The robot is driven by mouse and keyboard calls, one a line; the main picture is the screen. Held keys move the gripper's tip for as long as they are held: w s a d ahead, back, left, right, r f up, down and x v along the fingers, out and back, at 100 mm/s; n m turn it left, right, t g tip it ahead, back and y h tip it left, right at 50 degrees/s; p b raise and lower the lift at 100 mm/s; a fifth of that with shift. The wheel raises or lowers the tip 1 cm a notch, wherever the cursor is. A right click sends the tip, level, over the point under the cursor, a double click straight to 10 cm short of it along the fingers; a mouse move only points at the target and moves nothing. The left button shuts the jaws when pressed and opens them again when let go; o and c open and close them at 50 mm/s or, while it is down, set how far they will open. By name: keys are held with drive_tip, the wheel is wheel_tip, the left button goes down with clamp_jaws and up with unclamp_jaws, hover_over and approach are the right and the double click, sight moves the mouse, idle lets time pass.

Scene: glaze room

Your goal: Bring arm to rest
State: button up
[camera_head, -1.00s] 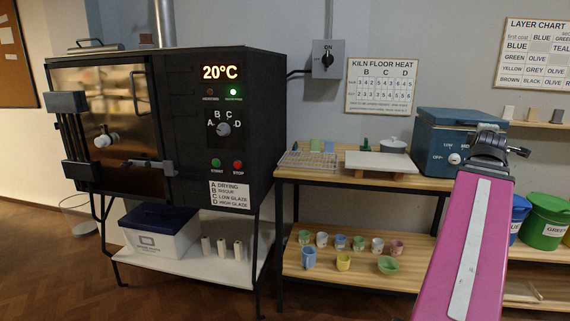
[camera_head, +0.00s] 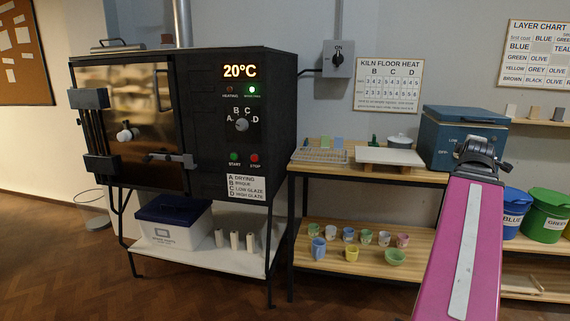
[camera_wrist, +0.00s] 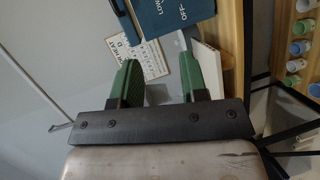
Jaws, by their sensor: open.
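My gripper (camera_wrist: 160,78) shows in the wrist view with its two green fingers apart and nothing between them. Beyond the fingers, in that view, are the wall chart, the blue box and the shelf unit, seen at a tilt. In the head view my pink arm rises at the lower right, and its dark end overlaps the front of the blue box (camera_head: 440,140). The gripper's fingers cannot be made out in the head view.
A black kiln (camera_head: 285,120) with its door closed reads 20°C at left. A wooden shelf unit (camera_head: 330,262) holds several cups below and a white slab (camera_head: 390,156) above. Blue (camera_head: 512,222) and green (camera_head: 545,222) buckets stand right. The floor (camera_head: 60,275) at lower left is clear.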

drive_tip(key=w+a+f+m+g+y, duration=0.3)
drive_tip(key=a+f, duration=0.8)
drive_tip(key=f, duration=0.3)
drive_tip(key=w+a+f+m+g+y, duration=0.2)
drive_tip(key=w+a+f+g+y, duration=0.15)
drive_tip(key=a+f, duration=0.8)
drive_tip(key=s+a+f+m+g, duration=0.1)
drive_tip(key=s+a+f+g, duration=0.1)
drive_tip(key=a+f, duration=0.4)
drive_tip(key=s+a+f+m+g+y, duration=0.1)
drive_tip(key=s+a+f+m+g, duration=0.1)
drive_tip(key=s+a+f, duration=0.3)
drive_tip(key=s+a+f+m+g+y, duration=0.1)
drive_tip(key=s+a+f+m+g, duration=0.1)
drive_tip(key=a+f, duration=0.5)
wheel_tip(320, 180, down, 4)
drive_tip(key=shift+s+a+f+g, duration=0.15)
drive_tip(key=shift+s+g, duration=0.3)
drive_tip(key=shift+s, duration=0.8)
